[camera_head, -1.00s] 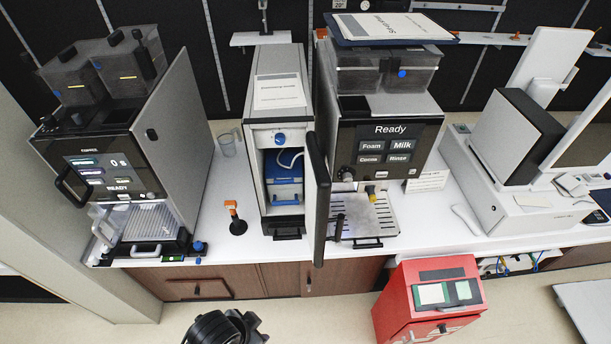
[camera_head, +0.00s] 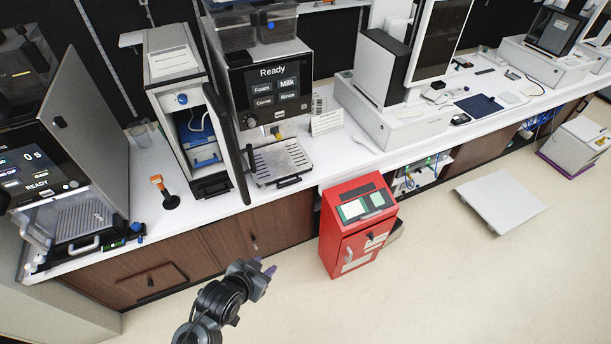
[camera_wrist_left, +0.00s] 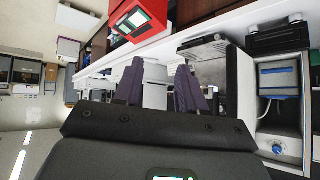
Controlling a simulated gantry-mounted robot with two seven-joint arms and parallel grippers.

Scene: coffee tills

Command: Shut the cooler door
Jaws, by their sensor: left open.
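The cooler (camera_head: 177,70) is a narrow white unit on the counter with a paper sheet on top and a blue knob. Its dark-edged door (camera_head: 228,145) stands open, swung outward at the right side of the cooler. A blue box (camera_head: 197,135) shows inside. My left gripper (camera_head: 265,268) is open and empty in front of the counter, low and apart from the door. In the left wrist view my left gripper (camera_wrist_left: 160,88) has its purple fingers spread, with the cooler's open interior (camera_wrist_left: 279,90) at the right. My right gripper is not in view.
A coffee machine (camera_head: 272,90) with a drip tray stands right of the door. Another coffee machine (camera_head: 70,175) and a tamper (camera_head: 165,192) are to the left. A red bin (camera_head: 357,228) stands on the floor before the counter.

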